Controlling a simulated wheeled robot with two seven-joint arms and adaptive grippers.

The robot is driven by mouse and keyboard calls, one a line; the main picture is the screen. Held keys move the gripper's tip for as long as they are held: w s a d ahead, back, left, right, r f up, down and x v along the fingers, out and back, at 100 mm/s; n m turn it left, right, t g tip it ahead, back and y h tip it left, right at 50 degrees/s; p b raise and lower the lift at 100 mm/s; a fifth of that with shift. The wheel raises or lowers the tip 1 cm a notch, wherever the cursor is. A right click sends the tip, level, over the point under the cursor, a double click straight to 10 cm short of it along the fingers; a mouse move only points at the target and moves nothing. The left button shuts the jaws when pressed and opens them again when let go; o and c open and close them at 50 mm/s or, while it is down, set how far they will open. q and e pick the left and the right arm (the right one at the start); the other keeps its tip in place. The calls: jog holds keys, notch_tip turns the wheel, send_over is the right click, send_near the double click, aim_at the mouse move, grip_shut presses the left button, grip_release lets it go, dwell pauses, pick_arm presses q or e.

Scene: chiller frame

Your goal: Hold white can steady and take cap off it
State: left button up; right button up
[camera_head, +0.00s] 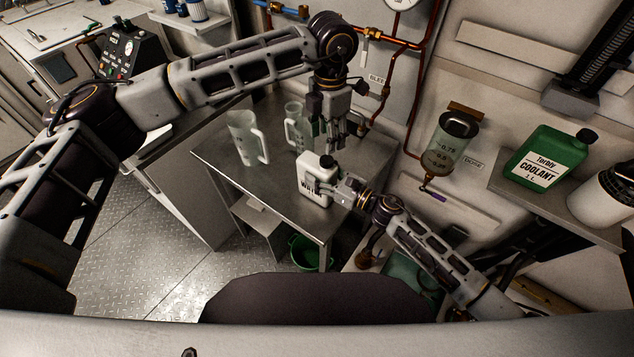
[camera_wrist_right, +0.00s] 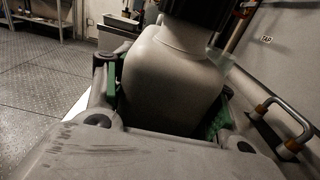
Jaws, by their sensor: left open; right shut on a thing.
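The white can (camera_head: 313,188) stands upright on the metal table (camera_head: 228,160) in the head view. Its black cap (camera_head: 326,161) sits on top. My right gripper (camera_head: 328,189) is shut on the can's body from the right. In the right wrist view the can (camera_wrist_right: 172,80) fills the space between the fingers, with the dark cap (camera_wrist_right: 200,10) cut off at the top edge. My left gripper (camera_head: 332,148) is open and points down just above the cap. I cannot tell whether its fingers touch the cap.
Two clear jugs stand on the table behind the can, one at left (camera_head: 246,138) and one (camera_head: 296,128) close to my left gripper. A green coolant can (camera_head: 548,158) is on the right shelf. A dispenser (camera_head: 447,145) and copper pipes (camera_head: 414,100) line the wall.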

grip_shut()
pick_arm(q)
jog(key=shift+f, duration=0.15)
jog(key=shift+m, duration=0.3)
